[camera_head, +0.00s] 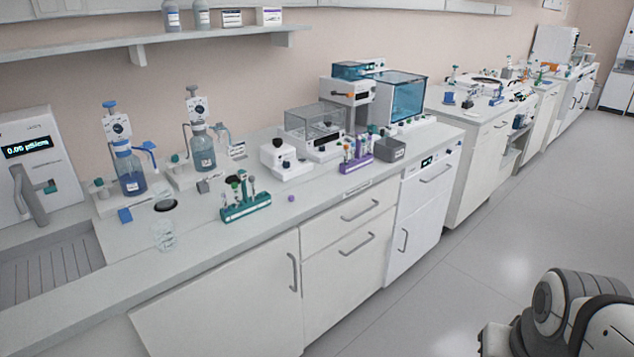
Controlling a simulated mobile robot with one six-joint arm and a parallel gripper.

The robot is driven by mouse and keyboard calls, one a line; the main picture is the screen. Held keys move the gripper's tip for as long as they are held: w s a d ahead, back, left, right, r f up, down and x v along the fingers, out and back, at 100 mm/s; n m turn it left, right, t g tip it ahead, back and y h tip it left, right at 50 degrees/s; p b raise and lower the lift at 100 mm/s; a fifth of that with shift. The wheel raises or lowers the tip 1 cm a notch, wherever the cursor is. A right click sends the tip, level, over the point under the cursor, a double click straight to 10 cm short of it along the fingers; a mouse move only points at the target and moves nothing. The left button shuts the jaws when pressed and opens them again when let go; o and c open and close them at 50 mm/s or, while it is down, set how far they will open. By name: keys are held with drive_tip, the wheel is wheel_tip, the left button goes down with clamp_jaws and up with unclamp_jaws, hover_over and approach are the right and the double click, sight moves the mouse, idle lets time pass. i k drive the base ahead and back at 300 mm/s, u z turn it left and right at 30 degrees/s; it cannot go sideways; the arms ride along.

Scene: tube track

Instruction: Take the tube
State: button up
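A teal rack (246,211) stands on the near bench, with several thin tubes (243,185) upright in it, some with green or dark tops. A purple rack (356,166) further right along the bench also holds several small tubes. I cannot tell which tube the task names. Only white and grey links of my arm show at the lower right, over the floor and well away from both racks. My gripper is not in view.
A clear beaker (163,236) stands left of the teal rack. Two bottle dispensers (130,168) (203,150) stand behind it. A small purple cap (291,198) lies right of the rack. The floor (450,300) before the cabinets is clear.

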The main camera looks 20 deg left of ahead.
sight(223, 195)
drive_tip(key=u, duration=0.05)
drive_tip(key=i, duration=0.85)
drive_tip(key=u, duration=1.9)
drive_tip(key=i, duration=0.95)
drive_tip(key=z, duration=1.85)
